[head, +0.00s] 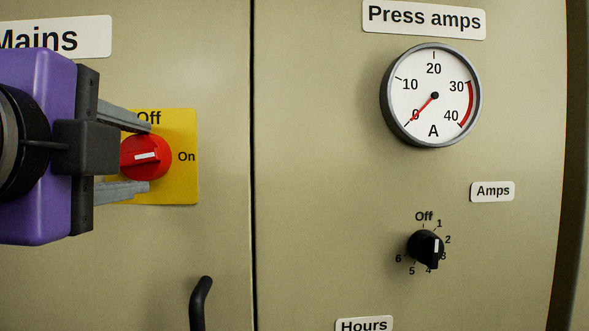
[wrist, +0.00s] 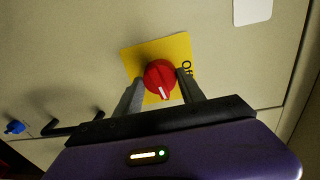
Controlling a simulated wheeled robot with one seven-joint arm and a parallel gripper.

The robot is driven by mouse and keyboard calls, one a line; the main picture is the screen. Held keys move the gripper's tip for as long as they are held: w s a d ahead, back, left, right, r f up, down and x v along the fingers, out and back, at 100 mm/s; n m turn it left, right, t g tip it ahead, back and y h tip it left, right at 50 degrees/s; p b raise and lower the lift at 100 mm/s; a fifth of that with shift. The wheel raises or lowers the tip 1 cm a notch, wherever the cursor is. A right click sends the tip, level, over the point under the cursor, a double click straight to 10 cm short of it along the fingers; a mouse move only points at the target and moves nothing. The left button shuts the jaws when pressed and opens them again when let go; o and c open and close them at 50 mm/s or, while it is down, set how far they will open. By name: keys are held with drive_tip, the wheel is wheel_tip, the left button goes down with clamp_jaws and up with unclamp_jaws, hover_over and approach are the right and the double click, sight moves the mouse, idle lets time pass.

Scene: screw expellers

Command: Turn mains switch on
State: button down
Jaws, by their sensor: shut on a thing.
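The mains switch is a red round knob (head: 155,168) on a yellow plate (head: 186,190), under the "Mains" label (head: 75,38). The gripper body hides the plate's left part.
A black handle (head: 201,303) sticks out below the plate. Right of the door seam are the press amps meter (head: 433,95), needle at 0, and a black amps selector (head: 425,247). A blue knob (wrist: 15,128) shows in the wrist view. The panel between switch and meter is clear.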

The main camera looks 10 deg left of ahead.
drive_tip(key=shift+d+f+m+b, duration=0.1)
drive_tip(key=shift+m+b, duration=0.25)
drive_tip(key=shift+m, duration=0.45)
drive_tip(key=c, duration=0.7)
unclamp_jaws()
drive_tip(key=b+v, duration=0.1)
drive_tip(key=v, duration=0.6)
drive_tip(key=shift+s, duration=0.35)
drive_tip(key=shift+d, duration=0.1)
